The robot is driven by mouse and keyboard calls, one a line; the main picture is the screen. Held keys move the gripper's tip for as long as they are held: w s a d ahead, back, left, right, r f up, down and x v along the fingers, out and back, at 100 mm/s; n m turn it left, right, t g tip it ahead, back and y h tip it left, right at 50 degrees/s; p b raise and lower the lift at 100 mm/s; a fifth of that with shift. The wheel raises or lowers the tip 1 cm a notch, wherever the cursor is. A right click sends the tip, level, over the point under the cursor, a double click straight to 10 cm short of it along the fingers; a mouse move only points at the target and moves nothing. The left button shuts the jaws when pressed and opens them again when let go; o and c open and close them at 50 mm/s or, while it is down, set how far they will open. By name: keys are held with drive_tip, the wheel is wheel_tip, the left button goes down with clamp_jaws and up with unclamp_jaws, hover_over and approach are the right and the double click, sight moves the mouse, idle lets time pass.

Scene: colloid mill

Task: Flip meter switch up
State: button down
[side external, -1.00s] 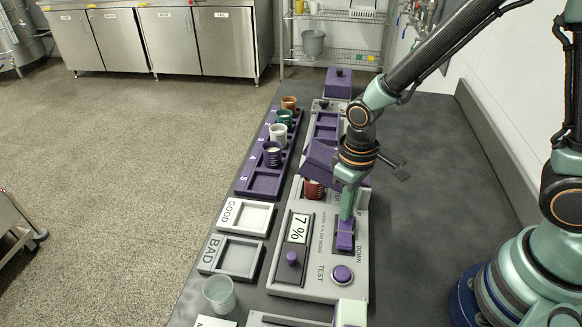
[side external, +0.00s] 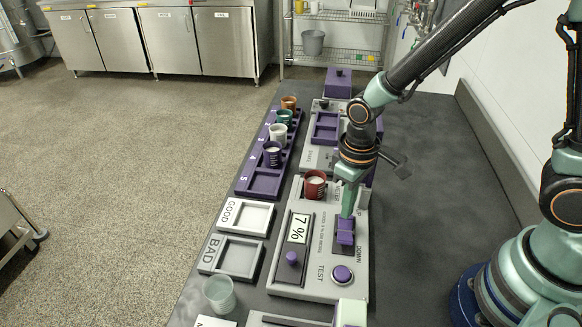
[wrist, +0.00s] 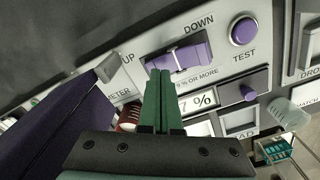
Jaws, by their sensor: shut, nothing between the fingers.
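The purple meter switch (side external: 346,231) sits in a dark slot on the grey panel, between the UP and DOWN labels. In the side view, dark slot shows at its DOWN end. The switch (wrist: 190,52) also shows in the wrist view. My gripper (side external: 346,214) is shut and empty, with its green fingertips at the UP end of the switch; contact is unclear. In the wrist view, my gripper (wrist: 160,78) points at the panel just below the switch. The meter display (side external: 299,228) reads 7 %.
A red mug (side external: 315,184) stands uncovered on the panel left of my gripper. A large purple cover (wrist: 65,125) is close to my gripper. The purple TEST button (side external: 342,273) and a purple knob (side external: 291,258) are nearer the camera. GOOD (side external: 265,217) and BAD (side external: 258,258) trays look empty.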

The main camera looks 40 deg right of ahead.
drive_tip(key=shift+r, duration=2.8)
drive_tip(key=shift+r, duration=0.1)
wheel_tip(320, 180, up, 12)
drive_tip(key=m+t+y, duration=0.1)
drive_tip(key=m+t, duration=0.5)
hover_over(345, 221)
drive_tip(key=w+d, duration=0.3)
drive_tip(key=w, duration=0.3)
drive_tip(key=s+d+r+n+h, duration=0.1)
drive_tip(key=s+d+n, duration=0.2)
drive_tip(key=s+d, duration=0.3)
drive_tip(key=shift+s+d+r, duration=0.25)
drive_tip(key=shift+s+r, duration=0.15)
drive_tip(key=shift+s, duration=0.8)
